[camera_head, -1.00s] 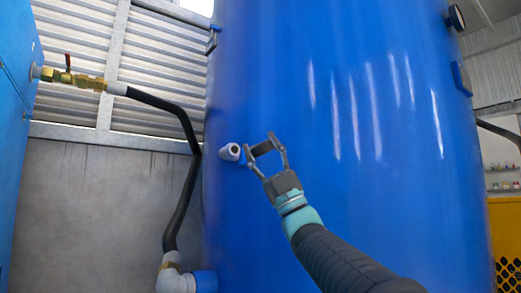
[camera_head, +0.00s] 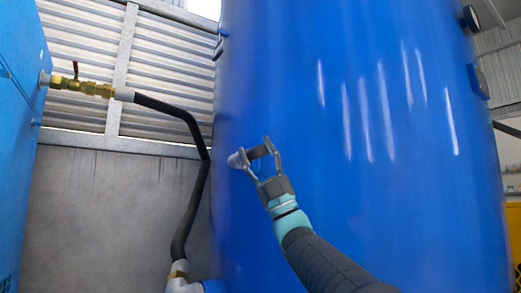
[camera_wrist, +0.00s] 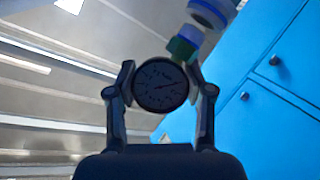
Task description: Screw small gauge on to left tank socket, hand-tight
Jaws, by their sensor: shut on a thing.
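In the head view the gauge (camera_head: 259,151) shows as a dark piece between the fingers. I cannot tell whether gauge and socket touch. A green piece (camera_wrist: 183,46) and a blue-and-white round part (camera_wrist: 211,13) show beyond the gauge; their link to it is unclear.
A blue cabinet (camera_head: 20,120) stands at the left, with a brass valve (camera_head: 88,87) on its side. A black hose (camera_head: 193,200) runs from it down to a pipe elbow (camera_head: 180,278) beside the tank. The louvred wall (camera_head: 165,75) is behind.

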